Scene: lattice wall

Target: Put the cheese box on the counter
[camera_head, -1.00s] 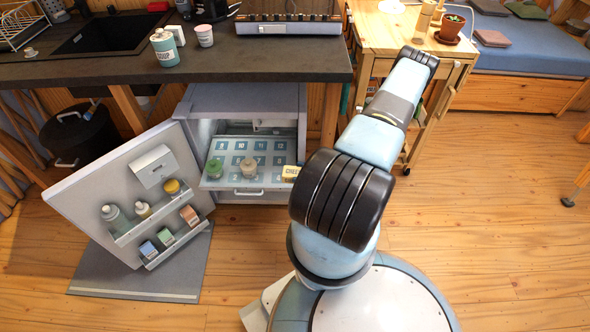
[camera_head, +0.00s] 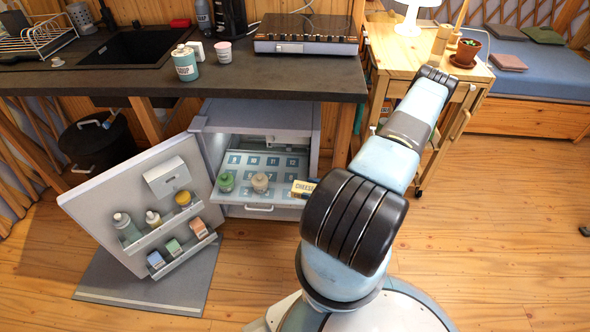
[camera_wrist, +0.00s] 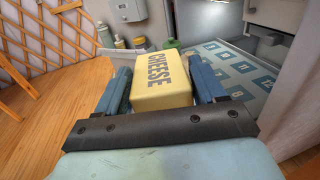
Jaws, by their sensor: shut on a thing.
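The cheese box is a pale yellow block lettered CHEESE. In the wrist view the cheese box (camera_wrist: 162,82) sits between the two blue fingers of my gripper (camera_wrist: 163,86), which is shut on it. In the head view the cheese box (camera_head: 302,188) shows at the right front of the fridge's pulled-out shelf (camera_head: 243,190), partly hidden by my arm. I cannot tell whether it touches the shelf.
The fridge door (camera_head: 130,200) stands open to the left, with bottles and boxes in its racks. A green-topped jar (camera_head: 225,182) and a cream jar (camera_head: 260,182) stand on the shelf.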

